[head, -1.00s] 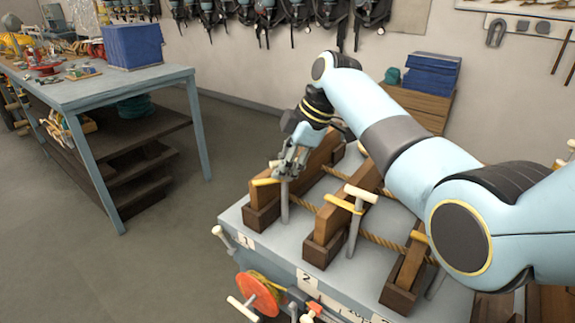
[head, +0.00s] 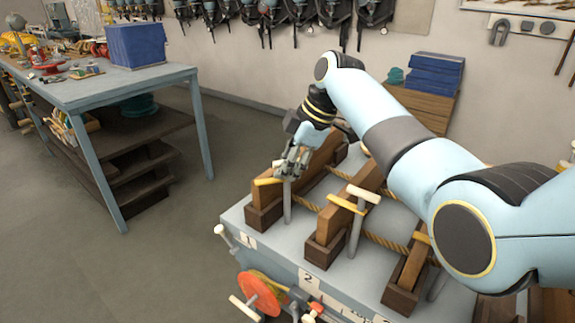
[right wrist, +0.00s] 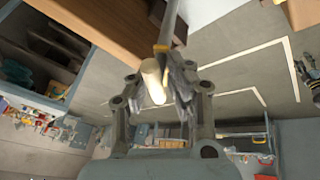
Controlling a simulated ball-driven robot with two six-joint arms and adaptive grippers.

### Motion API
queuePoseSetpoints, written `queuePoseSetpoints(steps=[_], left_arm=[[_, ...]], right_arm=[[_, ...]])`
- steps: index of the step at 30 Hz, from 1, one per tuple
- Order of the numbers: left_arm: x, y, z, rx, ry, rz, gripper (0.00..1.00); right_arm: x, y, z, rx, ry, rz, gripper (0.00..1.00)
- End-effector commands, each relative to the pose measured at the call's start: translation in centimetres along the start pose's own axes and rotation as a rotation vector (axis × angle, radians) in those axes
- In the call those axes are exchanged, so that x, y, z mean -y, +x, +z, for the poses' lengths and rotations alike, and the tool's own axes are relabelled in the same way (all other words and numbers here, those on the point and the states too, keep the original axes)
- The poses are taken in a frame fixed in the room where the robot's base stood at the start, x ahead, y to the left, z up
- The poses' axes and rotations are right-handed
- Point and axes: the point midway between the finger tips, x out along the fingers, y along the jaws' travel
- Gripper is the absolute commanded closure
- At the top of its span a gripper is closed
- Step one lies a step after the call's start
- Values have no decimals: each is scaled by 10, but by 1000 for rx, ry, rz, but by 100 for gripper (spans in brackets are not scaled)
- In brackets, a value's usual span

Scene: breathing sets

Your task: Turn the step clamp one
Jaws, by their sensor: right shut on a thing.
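Step clamp one stands behind the label 1 (head: 248,240) at the left end of the grey bench top, in the head view. Its grey post (head: 287,205) stands upright beside a wooden beam, with a yellow bar (head: 267,182) near the top. My right gripper (head: 290,165) is over the top of this post, shut on the clamp's cream cross handle. In the right wrist view the handle (right wrist: 152,80) sits between the fingers, with the grey post running up behind it. The fingers hide part of the handle. My left gripper is not in view.
A second clamp with a cream handle (head: 363,194) stands to the right, behind label 2 (head: 309,279). Ropes (head: 385,244) run between the wooden beams. A red wheel (head: 262,293) is on the bench front. A blue-framed workbench (head: 105,85) stands left, with clear floor between.

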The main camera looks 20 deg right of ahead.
Motion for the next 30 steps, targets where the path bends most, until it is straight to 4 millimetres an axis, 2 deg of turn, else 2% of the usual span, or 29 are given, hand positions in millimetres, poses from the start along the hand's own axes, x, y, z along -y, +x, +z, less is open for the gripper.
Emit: queuePoseSetpoints(steps=[1,20,21,25,30], left_arm=[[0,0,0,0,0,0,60],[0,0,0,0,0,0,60],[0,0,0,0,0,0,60],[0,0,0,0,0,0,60],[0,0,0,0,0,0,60]], right_arm=[[-9,-7,-2,-1,-7,27,100],[-9,-6,-3,-1,-6,27,100],[-9,-6,-3,-1,-6,27,81],[-8,-5,-3,-1,-5,24,64],[-6,-3,-2,-1,-3,17,62]])
